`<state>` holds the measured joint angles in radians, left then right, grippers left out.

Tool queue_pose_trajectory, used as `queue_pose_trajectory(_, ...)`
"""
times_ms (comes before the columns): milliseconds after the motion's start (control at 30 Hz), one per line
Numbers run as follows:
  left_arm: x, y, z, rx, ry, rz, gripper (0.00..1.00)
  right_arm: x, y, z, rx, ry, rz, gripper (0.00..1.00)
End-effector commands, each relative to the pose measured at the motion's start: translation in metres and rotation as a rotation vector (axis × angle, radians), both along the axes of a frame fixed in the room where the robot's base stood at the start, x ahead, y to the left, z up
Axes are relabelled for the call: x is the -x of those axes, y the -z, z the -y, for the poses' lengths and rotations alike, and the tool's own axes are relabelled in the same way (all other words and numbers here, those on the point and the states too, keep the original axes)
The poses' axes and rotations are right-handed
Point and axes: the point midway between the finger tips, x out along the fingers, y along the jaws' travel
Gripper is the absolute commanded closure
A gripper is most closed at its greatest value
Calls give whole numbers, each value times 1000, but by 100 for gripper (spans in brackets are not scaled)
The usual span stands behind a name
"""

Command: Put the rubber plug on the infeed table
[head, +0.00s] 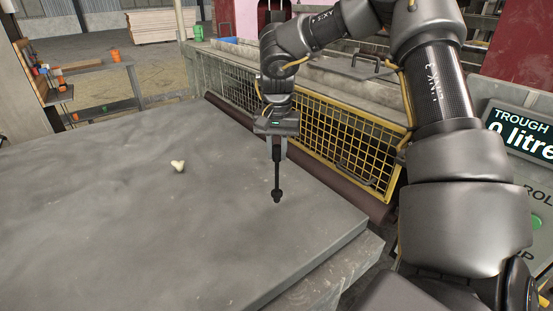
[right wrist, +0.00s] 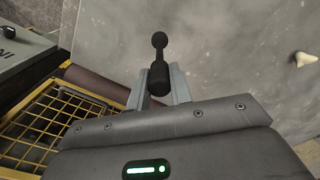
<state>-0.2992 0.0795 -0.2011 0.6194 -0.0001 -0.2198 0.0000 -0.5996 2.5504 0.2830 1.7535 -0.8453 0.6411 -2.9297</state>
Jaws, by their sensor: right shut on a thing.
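The rubber plug (head: 277,183) is a black piece with a thicker body, a thin neck and a rounded knob at its lower end. It hangs upright below my right gripper (head: 277,150), which is shut on it. In the right wrist view the plug (right wrist: 159,62) sits between the two fingers of the gripper (right wrist: 158,88). The large grey table surface (head: 130,220) lies beneath it, the likely infeed table. The plug's knob shows over the table's right part; whether it touches the surface I cannot tell. My left gripper is not in view.
A small cream-coloured lump (head: 178,166) lies on the grey surface, also in the right wrist view (right wrist: 305,59). A yellow mesh guard (head: 345,150) and a dark roller (head: 235,119) border the far right edge. A display panel (head: 520,130) stands at right. Most of the surface is clear.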

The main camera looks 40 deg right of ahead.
Motion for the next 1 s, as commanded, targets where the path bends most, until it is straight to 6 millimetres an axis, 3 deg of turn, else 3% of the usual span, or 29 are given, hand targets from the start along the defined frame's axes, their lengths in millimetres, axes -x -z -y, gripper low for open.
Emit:
queue_pose_trajectory(233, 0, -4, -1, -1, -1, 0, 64, -1, 31, 0, -1, 1, -2, 100)
queue_pose_trajectory(633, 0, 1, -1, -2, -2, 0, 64, -1, 38, 1, 1, 1, -1, 100)
queue_pose_trajectory(667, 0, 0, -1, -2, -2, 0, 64, -1, 37, 1, 1, 1, -1, 76)
queue_pose_trajectory(800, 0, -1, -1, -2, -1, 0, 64, -1, 36, 1, 1, 1, -1, 58)
queue_pose_trajectory(1000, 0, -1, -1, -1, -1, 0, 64, -1, 36, 1, 1, 1, -1, 57)
